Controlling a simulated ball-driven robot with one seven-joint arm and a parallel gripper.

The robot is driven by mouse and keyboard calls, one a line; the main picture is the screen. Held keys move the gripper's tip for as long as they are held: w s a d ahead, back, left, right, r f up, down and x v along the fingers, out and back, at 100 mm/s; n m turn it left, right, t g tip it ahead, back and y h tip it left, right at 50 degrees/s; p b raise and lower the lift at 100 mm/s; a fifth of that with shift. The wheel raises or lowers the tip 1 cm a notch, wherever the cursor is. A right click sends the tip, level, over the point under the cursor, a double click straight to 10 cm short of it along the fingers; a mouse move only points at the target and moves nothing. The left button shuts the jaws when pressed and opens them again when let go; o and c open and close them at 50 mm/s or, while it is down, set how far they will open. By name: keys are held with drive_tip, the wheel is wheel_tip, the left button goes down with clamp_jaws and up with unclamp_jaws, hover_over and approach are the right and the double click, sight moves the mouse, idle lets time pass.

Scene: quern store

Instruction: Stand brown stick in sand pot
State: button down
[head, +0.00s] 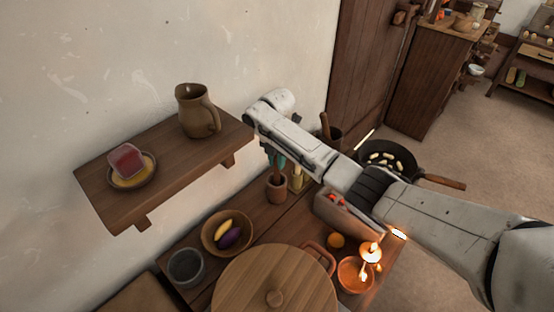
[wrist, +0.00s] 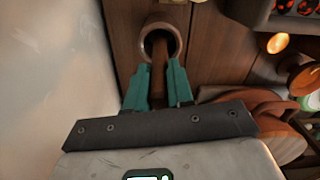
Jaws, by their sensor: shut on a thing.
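My gripper (head: 275,160) has teal fingers and points down above the table near the wall. It is shut on the brown stick (head: 277,174), which also shows between the fingers in the wrist view (wrist: 158,75). A small brown pot (head: 277,191) stands directly below. In the wrist view the stick's far end overlaps the mouth of the pot (wrist: 178,33). I cannot tell how deep it reaches or whether it touches the sand; the pot's inside looks dark.
A bowl (head: 206,238) with yellow and purple items, a grey cup (head: 186,267) and a round wooden lid (head: 265,290) stand nearby. Lit candles (head: 371,252) and a box (head: 345,215) are to the right. A shelf (head: 160,165) holds a jug (head: 197,112).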

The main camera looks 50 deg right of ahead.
idle(0.3)
drive_tip(key=c, duration=0.9)
unclamp_jaws()
wheel_tip(320, 180, up, 11)
drive_tip(key=shift+f, duration=0.1)
